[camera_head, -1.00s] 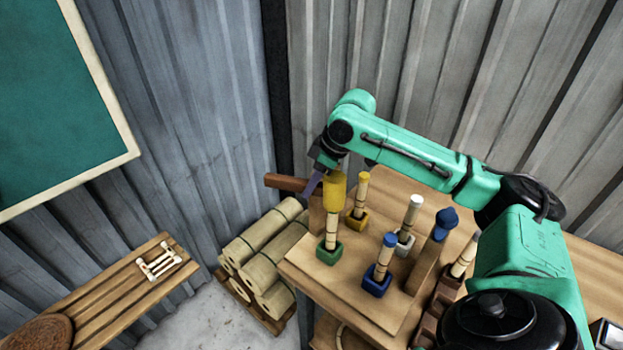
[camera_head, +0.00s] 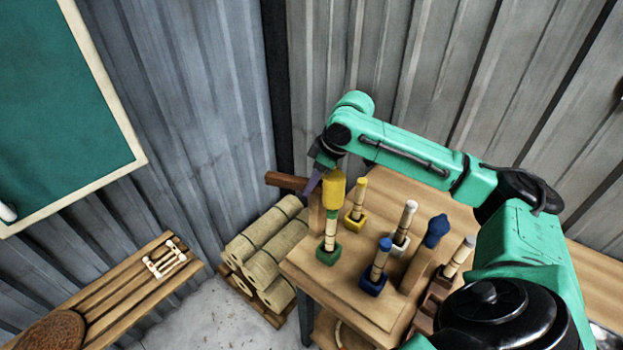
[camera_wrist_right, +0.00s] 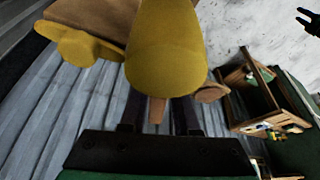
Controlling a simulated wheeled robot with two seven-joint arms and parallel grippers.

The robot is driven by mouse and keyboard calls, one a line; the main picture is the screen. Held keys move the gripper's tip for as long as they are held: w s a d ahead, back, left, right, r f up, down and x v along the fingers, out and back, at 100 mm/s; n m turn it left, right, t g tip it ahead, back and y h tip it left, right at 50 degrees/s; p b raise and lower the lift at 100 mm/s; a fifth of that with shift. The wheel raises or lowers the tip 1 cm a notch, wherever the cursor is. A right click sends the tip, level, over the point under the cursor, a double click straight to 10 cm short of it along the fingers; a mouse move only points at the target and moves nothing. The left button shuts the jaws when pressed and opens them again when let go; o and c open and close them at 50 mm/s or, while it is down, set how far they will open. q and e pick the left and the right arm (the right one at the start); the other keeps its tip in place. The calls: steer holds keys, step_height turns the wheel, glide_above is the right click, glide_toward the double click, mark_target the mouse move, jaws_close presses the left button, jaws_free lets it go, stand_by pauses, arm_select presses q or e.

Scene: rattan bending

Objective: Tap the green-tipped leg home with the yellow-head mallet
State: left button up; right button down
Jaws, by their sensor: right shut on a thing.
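My right gripper (camera_head: 318,178) is shut on the mallet's brown handle (camera_head: 287,181), which sticks out to the left. The mallet's yellow head (camera_head: 334,187) is over the green-tipped leg (camera_head: 331,232), which stands upright in a green socket (camera_head: 328,254) at the board's left. The leg's green tip (camera_head: 332,213) shows just below the head; I cannot tell whether they touch. In the right wrist view the yellow head (camera_wrist_right: 165,48) fills the upper middle, beyond the gripper fingers (camera_wrist_right: 158,115), and hides the leg.
Yellow-tipped (camera_head: 359,197), white-tipped (camera_head: 404,222) and blue-tipped (camera_head: 380,259) legs stand in sockets close by. A dark-blue-topped wooden piece (camera_head: 437,231) stands further right. Bundled rolls (camera_head: 265,250) lie left of the workbench (camera_head: 345,296).

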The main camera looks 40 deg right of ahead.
mark_target(312, 193)
stand_by(0.3)
steer(key=shift+s+f+b, duration=0.15)
steer(key=shift+f+b, duration=0.3)
steer(key=shift+f, duration=1.1)
steer(key=shift+w+r+p, duration=0.2)
steer(key=shift+r+p, duration=0.45)
steer(key=shift+r, duration=0.75)
steer(key=shift+s+r, duration=0.1)
steer(key=shift+r, duration=0.1)
step_height(312, 193, up, 4)
steer(key=shift+r, duration=0.5)
